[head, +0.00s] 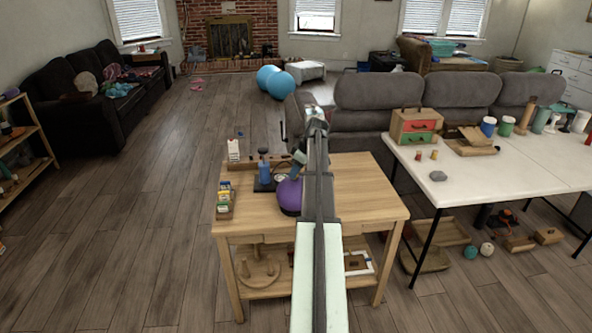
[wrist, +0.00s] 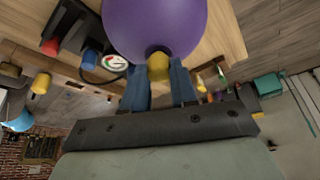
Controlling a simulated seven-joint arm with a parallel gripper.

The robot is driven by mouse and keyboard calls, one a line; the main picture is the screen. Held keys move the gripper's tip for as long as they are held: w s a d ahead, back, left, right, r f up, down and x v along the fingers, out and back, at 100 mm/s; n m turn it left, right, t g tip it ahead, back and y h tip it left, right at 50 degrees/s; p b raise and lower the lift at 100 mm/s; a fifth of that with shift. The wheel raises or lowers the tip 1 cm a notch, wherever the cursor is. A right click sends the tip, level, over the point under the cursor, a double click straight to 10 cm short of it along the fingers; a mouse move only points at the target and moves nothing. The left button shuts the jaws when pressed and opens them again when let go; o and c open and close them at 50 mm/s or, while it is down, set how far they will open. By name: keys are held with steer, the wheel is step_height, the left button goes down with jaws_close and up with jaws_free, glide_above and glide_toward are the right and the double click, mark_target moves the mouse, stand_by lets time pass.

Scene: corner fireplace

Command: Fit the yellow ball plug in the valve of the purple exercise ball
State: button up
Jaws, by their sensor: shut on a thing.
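The purple exercise ball (head: 289,194) sits on the wooden table, partly hidden by my arm in the head view. It fills the top of the wrist view (wrist: 155,20). My gripper (wrist: 158,72) is shut on the yellow ball plug (wrist: 158,66), with blue fingers on either side of it. The plug's far end is against or just in front of a dark spot on the ball's near side, likely the valve. I cannot tell whether the plug is in it. In the head view the plug is hidden.
The wooden table (head: 370,196) also bears a blue pump (head: 264,172) beside the ball and a box of colourful packets (head: 225,203) at its left edge. Its right side is clear. A white table (head: 480,180) with a drawer box (head: 415,126) stands right.

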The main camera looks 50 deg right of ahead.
steer(key=shift+f, duration=0.4)
steer(key=o, duration=1)
steer(key=v, duration=1.3)
steer(key=shift+s+r, duration=0.1)
steer(key=shift+r, duration=0.25)
